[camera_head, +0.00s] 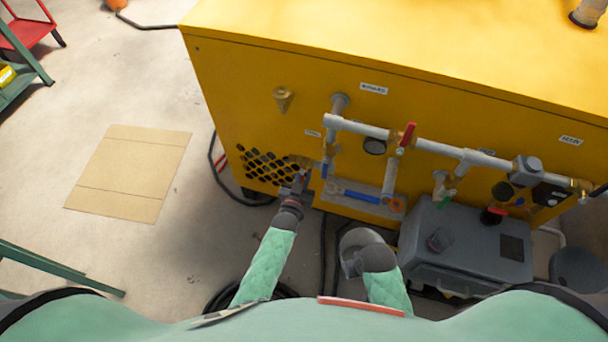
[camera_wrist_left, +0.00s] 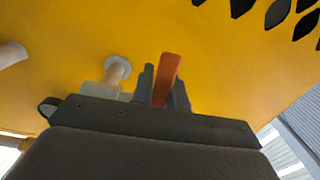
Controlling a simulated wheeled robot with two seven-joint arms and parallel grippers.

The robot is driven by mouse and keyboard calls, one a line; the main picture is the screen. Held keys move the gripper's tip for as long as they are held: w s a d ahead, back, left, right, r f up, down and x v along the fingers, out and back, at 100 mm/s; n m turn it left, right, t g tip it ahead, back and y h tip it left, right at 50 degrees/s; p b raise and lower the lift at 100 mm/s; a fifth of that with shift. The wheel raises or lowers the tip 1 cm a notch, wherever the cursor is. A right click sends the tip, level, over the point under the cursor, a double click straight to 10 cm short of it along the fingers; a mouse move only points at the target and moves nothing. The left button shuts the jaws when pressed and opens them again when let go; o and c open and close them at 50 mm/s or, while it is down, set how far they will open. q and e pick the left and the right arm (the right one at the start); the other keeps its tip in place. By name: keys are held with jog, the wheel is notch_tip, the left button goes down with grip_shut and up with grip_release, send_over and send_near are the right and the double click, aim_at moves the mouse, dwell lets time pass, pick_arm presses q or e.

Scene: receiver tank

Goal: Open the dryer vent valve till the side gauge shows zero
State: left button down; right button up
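My left gripper (camera_head: 301,181) is at the yellow cabinet's front, by the left end of the pipework. In the left wrist view its two dark fingers (camera_wrist_left: 164,92) stand close on either side of an orange-red lever (camera_wrist_left: 169,72), apparently gripping it. I cannot tell for sure that this lever is the dryer vent valve's. A round dark-faced gauge (camera_head: 375,146) sits below the upper pipe; its reading is too small to make out, and I cannot tell if it is the side gauge. My right gripper is low in front of the cabinet, its fingers not discernible.
The yellow cabinet (camera_head: 235,75) carries grey pipes, a red lever (camera_head: 407,136) and a blue handle (camera_head: 360,196). A grey box-shaped unit (camera_head: 465,245) stands at the lower right. Dark hoses lie on the floor. Flat cardboard (camera_head: 130,172) lies on open floor at left.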

pick_arm(q)
jog(key=shift+a, duration=0.1)
jog(key=shift+a+m, duration=0.1)
jog(key=shift+m, duration=0.3)
jog(key=shift+w+a+r+m, duration=0.15)
jog(key=shift+a+m, duration=0.1)
jog(key=shift+m, duration=0.35)
jog(key=shift+w+a+r+m+p, duration=0.1)
jog(key=shift+a+m+p, duration=0.2)
jog(key=shift+m, duration=0.55)
jog(key=shift+w+a+r+m+p, duration=0.15)
jog(key=shift+a+m, duration=0.2)
jog(key=shift+m, duration=0.45)
jog(key=shift+w+a+r+m+p, duration=0.1)
jog(key=shift+a+m, duration=0.25)
jog(key=shift+m, duration=0.5)
pick_arm(e)
jog(key=shift+f, duration=2.2)
jog(key=shift+d, duration=0.1)
pick_arm(q)
jog(key=c, duration=1.4)
grip_release()
